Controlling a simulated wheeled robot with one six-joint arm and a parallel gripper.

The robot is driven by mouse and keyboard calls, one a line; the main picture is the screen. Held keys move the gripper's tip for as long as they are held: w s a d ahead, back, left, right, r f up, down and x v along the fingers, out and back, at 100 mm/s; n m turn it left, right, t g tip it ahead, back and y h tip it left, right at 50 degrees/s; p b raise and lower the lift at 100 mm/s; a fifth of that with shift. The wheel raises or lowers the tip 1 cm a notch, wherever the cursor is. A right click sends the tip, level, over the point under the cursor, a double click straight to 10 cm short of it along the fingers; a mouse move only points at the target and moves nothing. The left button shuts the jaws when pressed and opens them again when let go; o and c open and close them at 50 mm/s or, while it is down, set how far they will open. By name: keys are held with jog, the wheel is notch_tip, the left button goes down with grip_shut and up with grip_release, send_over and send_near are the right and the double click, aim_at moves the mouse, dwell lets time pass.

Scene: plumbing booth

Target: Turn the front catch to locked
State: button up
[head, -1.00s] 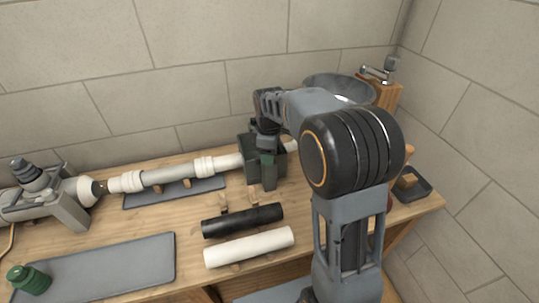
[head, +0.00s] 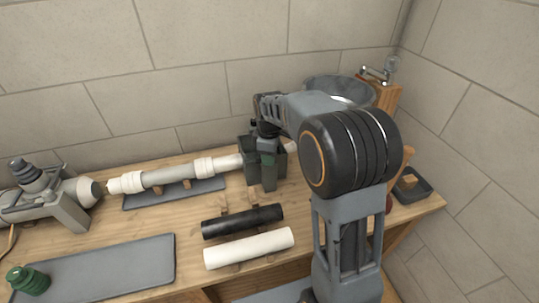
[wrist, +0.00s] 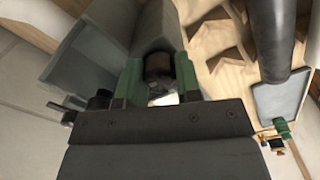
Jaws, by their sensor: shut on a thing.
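My gripper (head: 267,158) reaches down at the dark green-grey holder (head: 246,146) at the right end of the pipe line. In the wrist view, the green fingers of my gripper (wrist: 158,78) stand on both sides of a dark rounded piece (wrist: 158,62), which seems to be the front catch. They are shut on it. The catch is mostly hidden by the fingers and wrist, so its locked or unlocked position cannot be read. The white pipe (head: 228,163) runs into the holder from the left.
A black tube (head: 242,221) and a white tube (head: 248,249) lie in front of the holder. A grey mat (head: 100,268) with a green fitting (head: 28,281) lies front left.

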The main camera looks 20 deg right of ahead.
jog(key=m+p, duration=0.1)
jog(key=m, duration=0.4)
jog(key=shift+r+p, duration=0.1)
jog(key=shift+p, duration=0.25)
jog(key=m+p, duration=0.1)
jog(key=m, duration=0.8)
jog(key=shift+p, duration=0.35)
jog(key=shift+o, duration=0.2)
jog(key=shift+m, duration=1.9)
jog(key=shift+p, duration=0.3)
jog(key=o, duration=0.8)
jog(key=shift+w+d, duration=0.1)
jog(key=shift+d, duration=0.05)
jog(key=shift+o, duration=0.4)
